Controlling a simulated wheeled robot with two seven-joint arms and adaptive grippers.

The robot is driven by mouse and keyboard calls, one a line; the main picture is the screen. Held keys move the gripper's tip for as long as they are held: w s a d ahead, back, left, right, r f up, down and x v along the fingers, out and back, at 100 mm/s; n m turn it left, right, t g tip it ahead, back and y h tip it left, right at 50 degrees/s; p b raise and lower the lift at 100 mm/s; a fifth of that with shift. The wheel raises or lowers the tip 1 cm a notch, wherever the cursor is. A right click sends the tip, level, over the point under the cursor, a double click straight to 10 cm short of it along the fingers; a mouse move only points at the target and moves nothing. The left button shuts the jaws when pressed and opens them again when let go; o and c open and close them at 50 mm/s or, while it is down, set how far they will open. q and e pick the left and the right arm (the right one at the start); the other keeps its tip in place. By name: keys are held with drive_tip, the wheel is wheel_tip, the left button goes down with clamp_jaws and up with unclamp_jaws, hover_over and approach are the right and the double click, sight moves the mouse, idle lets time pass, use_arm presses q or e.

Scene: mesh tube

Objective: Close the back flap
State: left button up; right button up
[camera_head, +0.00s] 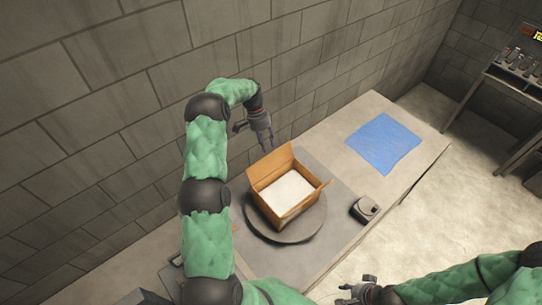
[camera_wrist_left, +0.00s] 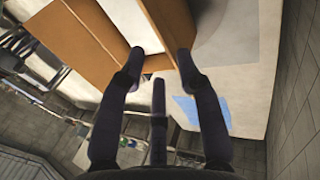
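An open cardboard box (camera_head: 290,212) with a white block of contents (camera_head: 287,190) sits on a round grey turntable (camera_head: 262,228). Its back flap (camera_head: 270,166) stands up on the wall side. My left gripper (camera_head: 267,143) hangs just behind and above this flap, fingers pointing down. In the left wrist view its dark fingers (camera_wrist_left: 160,65) are spread with nothing between them. Brown cardboard (camera_wrist_left: 75,42) shows close past the fingertips; whether they touch it I cannot tell. My right gripper (camera_head: 354,289) is low in the head view, away from the box, with its fingers apart and empty.
A blue sheet (camera_head: 384,143) lies on the table (camera_head: 372,109) to the right. A small dark device (camera_head: 364,208) sits right of the turntable. A block wall (camera_head: 150,60) runs close behind. A rack (camera_head: 515,75) stands at far right.

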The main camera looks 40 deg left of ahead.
sight(271, 161)
use_arm(q)
drive_tip(key=p+x, duration=0.2)
drive_tip(key=x, duration=0.6)
drive_tip(key=shift+f, duration=0.15)
drive_tip(key=shift+s+d+f, duration=0.15)
drive_tip(key=shift+f, duration=0.6)
drive_tip(key=shift+c, duration=0.3)
clamp_jaws()
